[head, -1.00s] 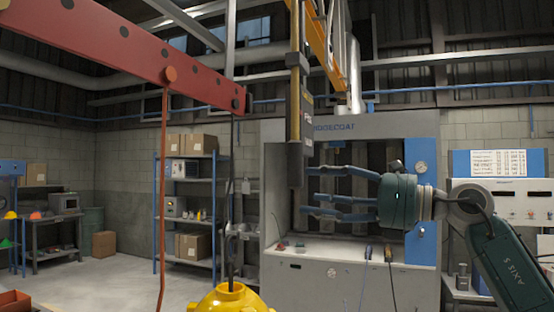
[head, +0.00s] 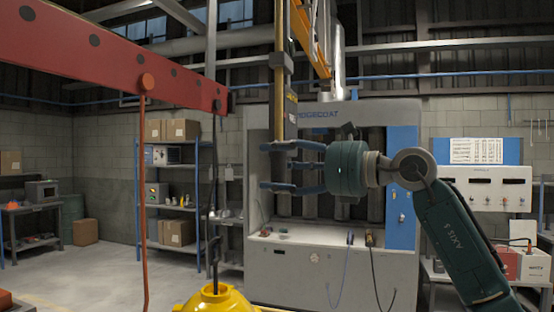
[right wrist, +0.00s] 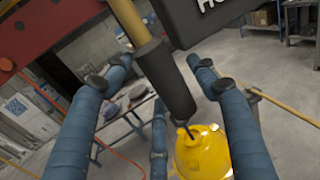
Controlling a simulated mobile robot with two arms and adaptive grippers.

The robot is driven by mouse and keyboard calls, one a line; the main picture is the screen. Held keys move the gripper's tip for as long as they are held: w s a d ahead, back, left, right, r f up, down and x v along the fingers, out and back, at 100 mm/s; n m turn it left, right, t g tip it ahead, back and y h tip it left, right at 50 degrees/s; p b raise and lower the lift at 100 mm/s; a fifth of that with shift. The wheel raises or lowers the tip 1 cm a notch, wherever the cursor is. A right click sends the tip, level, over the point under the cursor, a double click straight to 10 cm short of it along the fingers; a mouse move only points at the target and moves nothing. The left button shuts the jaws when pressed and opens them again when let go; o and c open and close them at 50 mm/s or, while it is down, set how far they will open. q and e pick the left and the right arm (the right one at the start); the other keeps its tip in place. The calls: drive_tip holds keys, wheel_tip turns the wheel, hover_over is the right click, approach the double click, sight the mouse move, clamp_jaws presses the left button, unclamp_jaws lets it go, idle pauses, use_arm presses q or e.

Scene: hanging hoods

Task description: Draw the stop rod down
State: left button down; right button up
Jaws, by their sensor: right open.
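The stop rod is a yellow vertical rod (head: 279,62) that hangs from above and ends in a dark cylindrical grip (head: 279,122). A dark box with white lettering (right wrist: 208,16) is close beside the rod. My left gripper is not in view.
A yellow dome-shaped body (head: 215,302) hangs below a dark line. A grey and blue cabinet (head: 402,215) stands behind my gripper. Open floor lies at left.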

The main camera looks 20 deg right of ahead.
drive_tip(key=shift+w+a, duration=0.1)
drive_tip(key=shift+w, duration=0.05)
drive_tip(key=shift+c, duration=0.5)
clamp_jaws()
wheel_tip(320, 180, down, 7)
drive_tip(key=b, duration=0.5)
drive_tip(key=shift+r, duration=0.2)
drive_tip(key=shift+a, duration=0.1)
drive_tip(key=shift+o, duration=0.5)
unclamp_jaws()
